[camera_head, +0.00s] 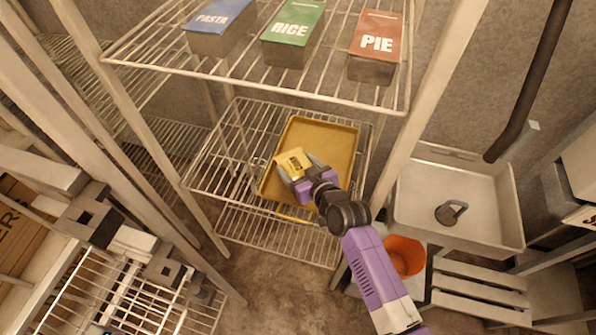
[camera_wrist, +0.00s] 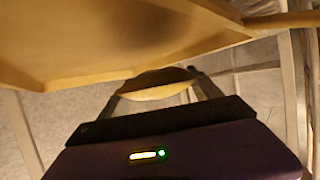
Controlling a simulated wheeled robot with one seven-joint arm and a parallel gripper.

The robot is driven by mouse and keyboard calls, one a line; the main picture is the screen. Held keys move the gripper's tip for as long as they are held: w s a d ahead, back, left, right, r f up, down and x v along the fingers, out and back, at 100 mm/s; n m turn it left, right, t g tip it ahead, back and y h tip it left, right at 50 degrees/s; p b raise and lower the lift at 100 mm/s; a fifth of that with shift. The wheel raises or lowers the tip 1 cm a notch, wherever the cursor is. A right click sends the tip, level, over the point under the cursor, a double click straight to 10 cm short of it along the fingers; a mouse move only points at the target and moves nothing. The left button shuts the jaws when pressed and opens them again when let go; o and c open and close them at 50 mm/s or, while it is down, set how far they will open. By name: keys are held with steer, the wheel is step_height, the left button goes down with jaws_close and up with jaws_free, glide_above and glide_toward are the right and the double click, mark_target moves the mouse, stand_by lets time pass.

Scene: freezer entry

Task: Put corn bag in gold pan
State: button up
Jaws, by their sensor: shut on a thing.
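The gold pan (camera_head: 326,143) is a shallow rectangular tray on the middle wire shelf. The yellow corn bag (camera_head: 293,162) is in my gripper (camera_head: 298,176), over the near left part of the pan in the head view. My gripper is shut on the bag. The wrist view shows the bag's pale yellow edge (camera_wrist: 155,88) between the fingers (camera_wrist: 160,98). The gold pan (camera_wrist: 60,50) fills the upper part of that view. I cannot tell whether the bag touches the pan; my gripper hides part of both.
Boxes labelled pasta (camera_head: 222,25), rice (camera_head: 293,33) and pie (camera_head: 376,45) stand on the upper wire shelf (camera_head: 140,52), above the pan. A metal sink (camera_head: 425,205) and an orange bucket (camera_head: 405,254) are at the right.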

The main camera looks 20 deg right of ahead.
mark_target(298, 172)
step_height(298, 172, down, 3)
steer(key=shift+r, duration=0.15)
steer(key=shift+w+d+f, duration=0.15)
steer(key=shift+f, duration=0.05)
steer(key=shift+f, duration=0.1)
steer(key=shift+f+b, duration=0.1)
steer(key=shift+b, duration=0.25)
steer(key=o, duration=1.6)
steer(key=shift+c, duration=0.2)
